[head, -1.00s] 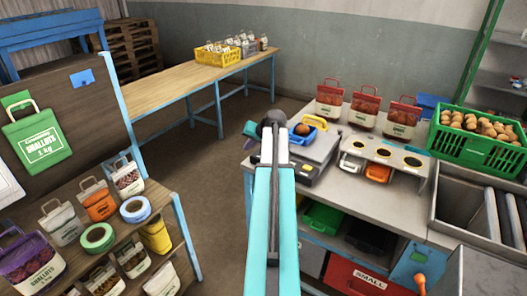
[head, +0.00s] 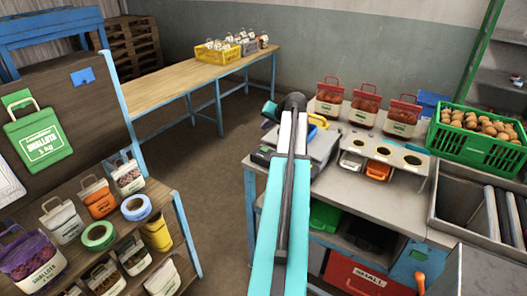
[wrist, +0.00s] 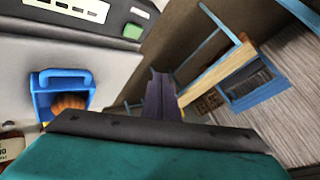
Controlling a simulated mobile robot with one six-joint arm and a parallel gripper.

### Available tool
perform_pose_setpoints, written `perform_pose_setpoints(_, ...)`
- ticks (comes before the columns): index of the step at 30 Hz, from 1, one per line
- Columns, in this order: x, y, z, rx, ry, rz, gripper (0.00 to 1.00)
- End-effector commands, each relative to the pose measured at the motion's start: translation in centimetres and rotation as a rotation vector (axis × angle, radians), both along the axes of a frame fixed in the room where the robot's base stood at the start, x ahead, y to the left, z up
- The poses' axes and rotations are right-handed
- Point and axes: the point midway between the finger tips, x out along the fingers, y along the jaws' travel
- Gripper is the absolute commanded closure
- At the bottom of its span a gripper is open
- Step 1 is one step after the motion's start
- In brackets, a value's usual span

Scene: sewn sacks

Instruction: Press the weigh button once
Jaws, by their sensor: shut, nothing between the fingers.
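The scale (head: 322,145) stands on the left end of the grey bench, and my arm hides much of it in the head view. In the wrist view its dark front panel shows at the top, with a small green button (wrist: 132,30) beside a pale display (wrist: 140,12). My gripper (wrist: 163,80) is shut and empty, its purple fingers pointing away from the camera. In the wrist view the fingers are below and right of the green button, apart from it in the picture. In the head view my gripper (head: 268,120) is mostly hidden behind my wrist, near the scale's left side.
Red-topped bags (head: 364,108), a stand with round holes (head: 385,152) and a green crate (head: 470,150) stand to the right. A shelf of bags is at the left; open floor lies between.

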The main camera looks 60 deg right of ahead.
Motion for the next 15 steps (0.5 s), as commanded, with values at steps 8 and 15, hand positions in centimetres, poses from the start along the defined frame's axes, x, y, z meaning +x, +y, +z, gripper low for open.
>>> perform_pose_setpoints(8,0.0,0.0,-2.4,0.001,0.000,0.001,1.00)
perform_pose_setpoints(15,0.0,0.0,-4.8,0.001,0.001,-0.001,1.00)
